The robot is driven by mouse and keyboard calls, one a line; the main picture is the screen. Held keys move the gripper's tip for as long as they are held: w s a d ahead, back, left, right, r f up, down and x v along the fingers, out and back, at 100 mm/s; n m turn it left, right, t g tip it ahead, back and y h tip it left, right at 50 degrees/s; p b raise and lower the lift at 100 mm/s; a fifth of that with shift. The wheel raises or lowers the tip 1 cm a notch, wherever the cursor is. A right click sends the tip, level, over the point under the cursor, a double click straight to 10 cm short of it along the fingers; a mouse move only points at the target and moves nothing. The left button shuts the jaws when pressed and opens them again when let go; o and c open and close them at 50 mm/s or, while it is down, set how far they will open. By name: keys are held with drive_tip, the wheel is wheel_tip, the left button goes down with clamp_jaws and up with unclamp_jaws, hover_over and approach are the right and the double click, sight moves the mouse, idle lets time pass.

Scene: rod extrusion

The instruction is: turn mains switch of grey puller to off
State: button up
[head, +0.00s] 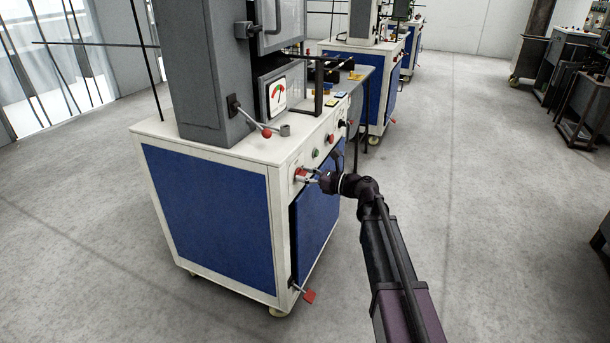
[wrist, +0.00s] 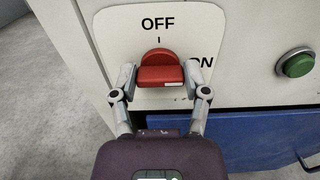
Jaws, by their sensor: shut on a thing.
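The grey puller (head: 195,60) stands on a white and blue cabinet (head: 205,215) in the head view. Its red mains switch (wrist: 160,68) is a knob on a white plate (wrist: 190,20) marked OFF above and ON at the right. In the head view the red switch (head: 299,173) is at the near left of the front panel. My gripper (wrist: 160,82) is shut on the red knob, with one finger at each side of its grip bar. The gripper (head: 307,175) also shows at the panel in the head view. The bar lies about level; the knob's pointer is hard to make out.
A green button (wrist: 299,63) is right of the switch. A lever with a red ball (head: 266,132) stands out above the panel. The floor (head: 480,250) at the right is clear.

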drive_tip(key=n, duration=0.4)
drive_tip(key=shift+a, duration=0.1)
drive_tip(key=n, duration=0.4)
drive_tip(key=shift+s+n, duration=0.1)
drive_tip(key=shift+n, duration=0.3)
drive_tip(key=n, duration=0.4)
drive_tip(key=shift+f+n, duration=0.1)
drive_tip(key=shift+n, duration=2.4)
drive_tip(key=o, duration=1.2)
drive_tip(key=shift+f, duration=0.1)
drive_tip(key=shift+c, duration=0.2)
